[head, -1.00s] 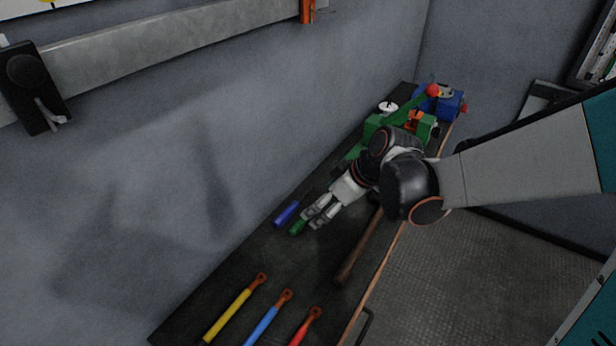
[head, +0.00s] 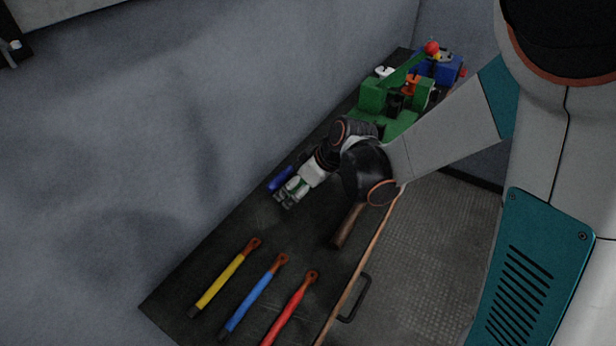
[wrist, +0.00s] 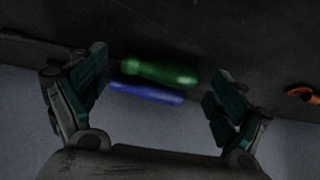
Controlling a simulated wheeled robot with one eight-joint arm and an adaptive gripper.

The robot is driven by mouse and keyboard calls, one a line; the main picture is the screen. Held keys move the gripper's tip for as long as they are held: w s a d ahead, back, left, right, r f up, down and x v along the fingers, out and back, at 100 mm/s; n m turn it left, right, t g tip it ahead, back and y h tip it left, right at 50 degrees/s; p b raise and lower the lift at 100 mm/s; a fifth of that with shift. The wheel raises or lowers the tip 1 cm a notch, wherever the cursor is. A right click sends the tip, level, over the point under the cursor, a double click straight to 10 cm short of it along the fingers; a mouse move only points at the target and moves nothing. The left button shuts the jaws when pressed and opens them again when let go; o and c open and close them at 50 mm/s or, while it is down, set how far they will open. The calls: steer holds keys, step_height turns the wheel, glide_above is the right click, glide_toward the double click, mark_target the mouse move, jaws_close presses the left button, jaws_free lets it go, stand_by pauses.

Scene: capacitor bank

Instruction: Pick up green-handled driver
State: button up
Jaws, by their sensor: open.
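The green-handled driver (wrist: 160,72) lies on the dark bench, and its handle spans much of the gap between my fingers in the wrist view. My gripper (wrist: 158,84) is open around empty space, with one finger to each side of the handle. In the head view my gripper (head: 287,198) is low over the bench and hides most or all of the green handle. A blue handle (wrist: 147,93) lies beside the green one, close and nearly parallel. It also shows left of my gripper in the head view (head: 280,179).
Yellow (head: 222,280), blue (head: 254,300) and red (head: 290,312) handled tools lie at the near end of the bench. A brown wooden handle (head: 347,226) lies right of my gripper. A green machine (head: 388,100) stands behind. The wall borders the bench's left side.

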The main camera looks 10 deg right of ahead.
steer(key=shift+r, duration=0.1)
steer(key=shift+c, duration=0.5)
steer(key=shift+s+d, duration=0.1)
steer(key=shift+s, duration=0.1)
steer(key=c, duration=1.1)
